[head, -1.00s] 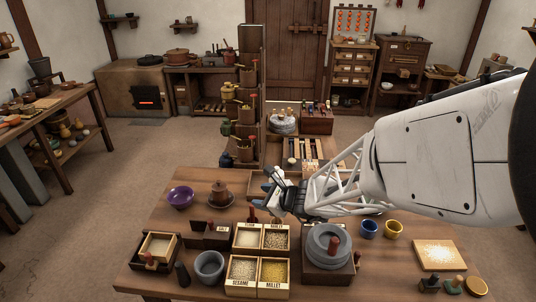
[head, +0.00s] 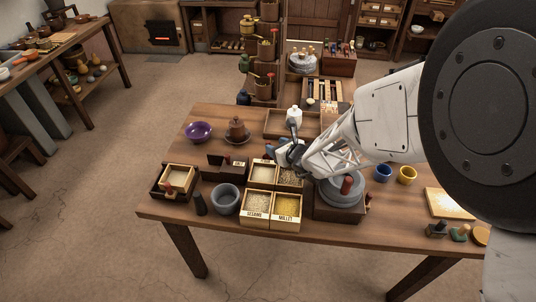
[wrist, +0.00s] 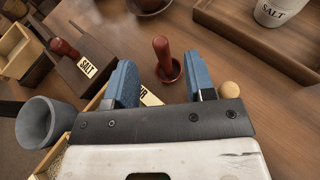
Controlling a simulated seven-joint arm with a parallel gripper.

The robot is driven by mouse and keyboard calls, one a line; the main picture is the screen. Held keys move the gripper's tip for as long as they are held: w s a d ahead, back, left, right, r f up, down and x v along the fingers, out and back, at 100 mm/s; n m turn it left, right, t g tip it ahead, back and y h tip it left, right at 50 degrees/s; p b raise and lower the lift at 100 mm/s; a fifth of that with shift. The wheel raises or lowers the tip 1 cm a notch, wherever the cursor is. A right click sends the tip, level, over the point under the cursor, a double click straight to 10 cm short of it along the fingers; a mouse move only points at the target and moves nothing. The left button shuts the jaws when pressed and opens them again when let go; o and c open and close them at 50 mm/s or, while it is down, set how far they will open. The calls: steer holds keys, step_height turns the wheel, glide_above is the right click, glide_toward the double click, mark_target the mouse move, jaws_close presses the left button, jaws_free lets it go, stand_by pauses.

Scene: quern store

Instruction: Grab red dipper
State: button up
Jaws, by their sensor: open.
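The red dipper (wrist: 162,52) stands upright in the wrist view, a dark red handle rising from a small round red-brown bowl. It is just beyond my gripper (wrist: 163,82), whose blue fingers are spread wide, empty, one to each side of it in the picture. I cannot tell whether the handle is between the fingertips in depth. In the head view my gripper (head: 283,150) hangs low behind the labelled grain box (head: 257,219).
The grey bowl (wrist: 45,122) is near the left finger. A white salt jar (head: 294,117) stands in a tray behind. The stone quern (head: 341,191) is to the right.

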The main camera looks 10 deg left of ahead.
steer(key=shift+x, duration=1.15)
steer(key=shift+a, duration=0.1)
steer(key=shift+x, duration=2.55)
jaws_close()
